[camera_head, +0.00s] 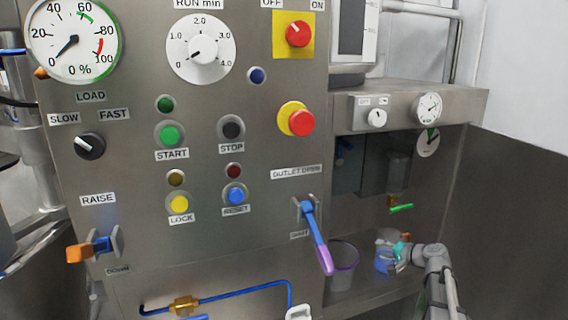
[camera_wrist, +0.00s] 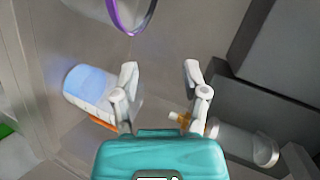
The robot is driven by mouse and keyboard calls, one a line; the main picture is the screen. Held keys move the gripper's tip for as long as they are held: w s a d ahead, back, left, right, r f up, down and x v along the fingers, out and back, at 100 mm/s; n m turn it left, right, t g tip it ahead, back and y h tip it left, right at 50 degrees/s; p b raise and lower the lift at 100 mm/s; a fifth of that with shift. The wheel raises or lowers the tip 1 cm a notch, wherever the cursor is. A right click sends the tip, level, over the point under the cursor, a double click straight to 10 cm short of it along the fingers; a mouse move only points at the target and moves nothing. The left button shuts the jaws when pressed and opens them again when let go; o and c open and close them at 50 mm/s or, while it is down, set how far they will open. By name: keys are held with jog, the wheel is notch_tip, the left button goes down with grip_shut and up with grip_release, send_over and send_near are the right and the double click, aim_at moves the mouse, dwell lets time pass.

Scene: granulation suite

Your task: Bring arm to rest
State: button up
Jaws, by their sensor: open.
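My gripper (camera_wrist: 161,72) is open in the wrist view, with its two pale fingers apart and nothing seen between them. In the head view my gripper (camera_head: 396,253) shows small at the lower right, above the lower shelf and in front of the wall. A container with a blue label (camera_wrist: 90,88) and an orange part lies to the left of the fingers in the wrist view. It also shows in the head view (camera_head: 384,262), partly behind the gripper. Whether a finger touches it cannot be told.
The purple-handled outlet lever (camera_head: 316,240) juts out from the control panel (camera_head: 250,190). A ledge with dials (camera_head: 460,100) hangs above. A dark wall (camera_head: 520,220) is to the right.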

jog(key=s+a+f+n+g+h, duration=0.5)
jog(key=s+a, duration=0.3)
jog(key=s, duration=0.5)
jog(key=s+a+f+n+g+h, duration=0.3)
jog(key=s+a+f+g, duration=0.4)
jog(key=s, duration=0.6)
notch_tip(320, 180, up, 35)
jog(key=a+t+p, duration=0.1)
jog(key=p, duration=3.3)
jog(key=shift+w+p, duration=0.15)
jog(key=shift+p, duration=0.15)
